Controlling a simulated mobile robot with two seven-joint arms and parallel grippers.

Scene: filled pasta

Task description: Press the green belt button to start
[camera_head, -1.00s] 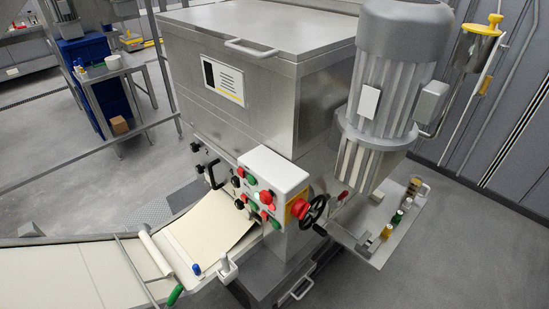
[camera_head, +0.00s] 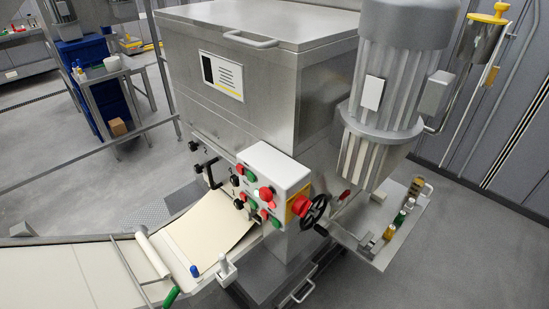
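A white control box (camera_head: 274,168) with several red and green buttons is mounted on the front of a steel machine. One green button (camera_head: 250,178) is at the upper left of its face, beside a red one (camera_head: 240,169). Another green button (camera_head: 276,222) is at the lower right. A large red mushroom button (camera_head: 266,194) stands out on the face, and another red knob (camera_head: 300,205) sits on a yellow plate at the right end. The labels are too small to read, so I cannot tell which green button is the belt button. Neither gripper is in view.
A pale belt (camera_head: 60,275) with a dough sheet (camera_head: 210,226) runs left from the machine. A black handwheel (camera_head: 314,209) juts out right of the box. A large motor (camera_head: 390,95) stands at right. A side table (camera_head: 105,73) is at back left.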

